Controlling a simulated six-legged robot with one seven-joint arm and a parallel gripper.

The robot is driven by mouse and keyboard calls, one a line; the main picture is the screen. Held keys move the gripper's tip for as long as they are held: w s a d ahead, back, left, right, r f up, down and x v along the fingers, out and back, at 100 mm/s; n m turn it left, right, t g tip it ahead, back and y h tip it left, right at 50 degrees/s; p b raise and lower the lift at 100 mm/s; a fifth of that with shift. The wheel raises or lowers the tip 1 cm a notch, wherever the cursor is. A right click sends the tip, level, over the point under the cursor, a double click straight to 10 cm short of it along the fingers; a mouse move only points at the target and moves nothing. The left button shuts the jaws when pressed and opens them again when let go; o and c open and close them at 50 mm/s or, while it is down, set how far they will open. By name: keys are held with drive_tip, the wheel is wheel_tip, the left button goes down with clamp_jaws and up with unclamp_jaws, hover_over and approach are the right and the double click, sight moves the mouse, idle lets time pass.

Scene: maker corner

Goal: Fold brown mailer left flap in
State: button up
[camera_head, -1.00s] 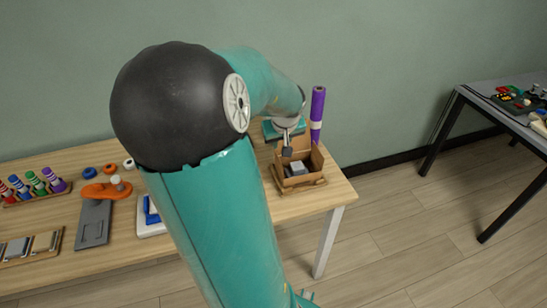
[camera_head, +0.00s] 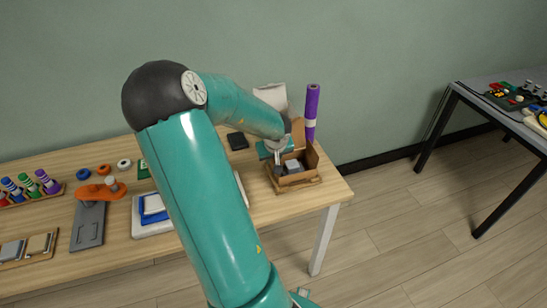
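The brown mailer (camera_head: 297,179) is an open cardboard box at the right end of the wooden table. A grey block (camera_head: 292,165) sits inside it. One flap stands up at the back of the box. My gripper (camera_head: 277,160) is at the left side of the mailer, small and partly hidden by my arm's wrist. The left flap is hard to make out there, and I cannot tell whether my fingers touch it. The finger opening does not show.
A purple roll (camera_head: 312,110) stands upright just behind the mailer. A whitish panel (camera_head: 271,97) stands behind my wrist. A black item (camera_head: 237,141), an orange tool (camera_head: 100,190) and blue and white trays (camera_head: 152,208) lie further left. Floor is clear right of the table.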

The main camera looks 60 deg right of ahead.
clamp_jaws()
drive_tip(key=shift+s+d, duration=0.1)
drive_tip(key=shift+d, duration=0.05)
drive_tip(key=t+y, duration=0.1)
drive_tip(key=s+d+m+t+y, duration=0.1)
drive_tip(key=t+y, duration=0.1)
drive_tip(key=s+t+y, duration=0.1)
drive_tip(key=t, duration=0.1)
drive_tip(key=shift+d+f+m, duration=0.3)
drive_tip(key=shift+d+f, duration=0.05)
drive_tip(key=shift+s+d+f+t+y, duration=0.1)
drive_tip(key=shift+d+f+t+y, duration=0.1)
drive_tip(key=shift+t+y, duration=0.6)
